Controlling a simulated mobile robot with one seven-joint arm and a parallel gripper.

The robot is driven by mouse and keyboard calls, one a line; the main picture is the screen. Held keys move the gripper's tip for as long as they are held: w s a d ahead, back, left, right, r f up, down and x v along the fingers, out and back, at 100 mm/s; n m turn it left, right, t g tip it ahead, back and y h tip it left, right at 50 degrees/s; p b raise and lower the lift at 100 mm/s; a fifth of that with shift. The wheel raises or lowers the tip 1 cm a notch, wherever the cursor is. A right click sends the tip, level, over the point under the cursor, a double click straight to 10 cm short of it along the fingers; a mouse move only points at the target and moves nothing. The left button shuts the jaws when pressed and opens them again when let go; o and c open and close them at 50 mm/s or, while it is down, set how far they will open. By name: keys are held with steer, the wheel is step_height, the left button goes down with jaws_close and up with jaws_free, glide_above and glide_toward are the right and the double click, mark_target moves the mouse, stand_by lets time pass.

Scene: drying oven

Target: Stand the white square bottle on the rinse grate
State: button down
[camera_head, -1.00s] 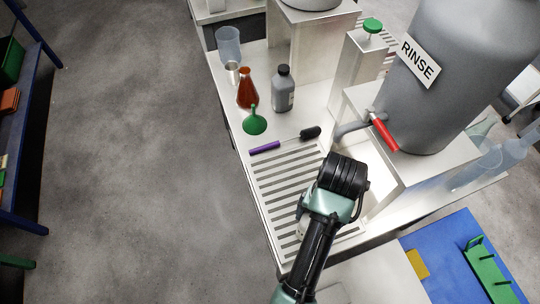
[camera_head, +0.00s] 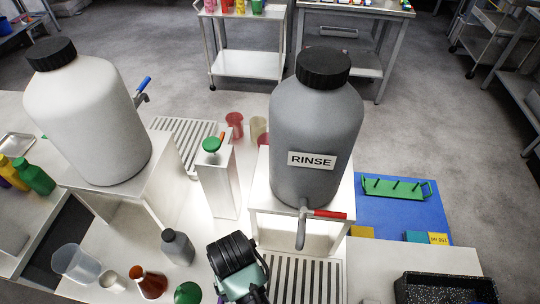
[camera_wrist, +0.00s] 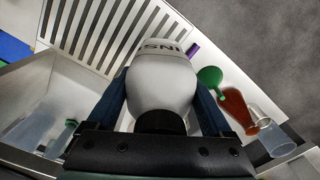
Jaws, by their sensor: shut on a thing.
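My gripper (camera_wrist: 161,106) is shut on a white bottle (camera_wrist: 165,78) in the wrist view, with one finger on each side. Its black cap or neck (camera_wrist: 160,122) is towards my palm, and part of a lettered label shows at its far end. The slotted rinse grate (camera_wrist: 100,32) lies beyond the bottle, to the upper left. Whether the bottle touches the grate cannot be told. In the head view my gripper (camera_head: 238,268) is at the lower middle, left of the grate (camera_head: 308,278), and hides the bottle.
The grey RINSE tank (camera_head: 315,130) with its red-handled tap (camera_head: 328,214) stands behind the grate. A grey bottle (camera_head: 177,247), red flask (camera_head: 149,282), green funnel (camera_head: 188,293) and beaker (camera_head: 76,263) stand to the left. A white dispenser column (camera_head: 217,185) stands behind my gripper.

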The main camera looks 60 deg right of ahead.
steer(key=s+d+m+p, duration=0.1)
steer(key=s+d+m, duration=0.1)
steer(key=s+d, duration=0.1)
steer(key=shift+a+f, duration=0.2)
steer(key=shift+f, duration=4.05)
steer(key=shift+f, duration=0.1)
